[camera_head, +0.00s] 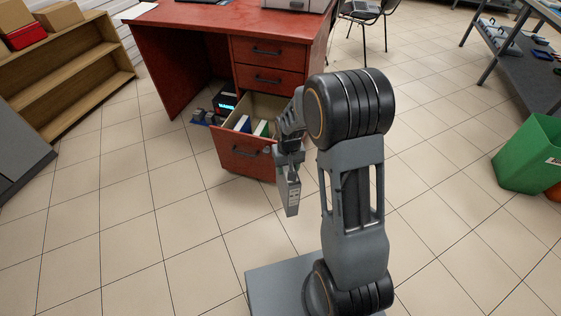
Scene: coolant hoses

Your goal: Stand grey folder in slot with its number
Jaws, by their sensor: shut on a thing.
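The grey folder (290,194) hangs upright and slightly tilted from my gripper (287,159). My gripper is shut on its upper end, in front and to the right of an open red drawer (235,155). The folder is above the floor or close to it; I cannot tell its height. Marks show on its narrow face, but they are too small to read. My arm hides the drawer's right part. Slot numbers cannot be seen.
The drawer belongs to a red desk (190,50) with two closed drawers above. A black device with a lit display (226,106) stands under the desk. A wooden shelf (70,75) is at left, a green bin (530,155) at right. The tiled floor between is clear.

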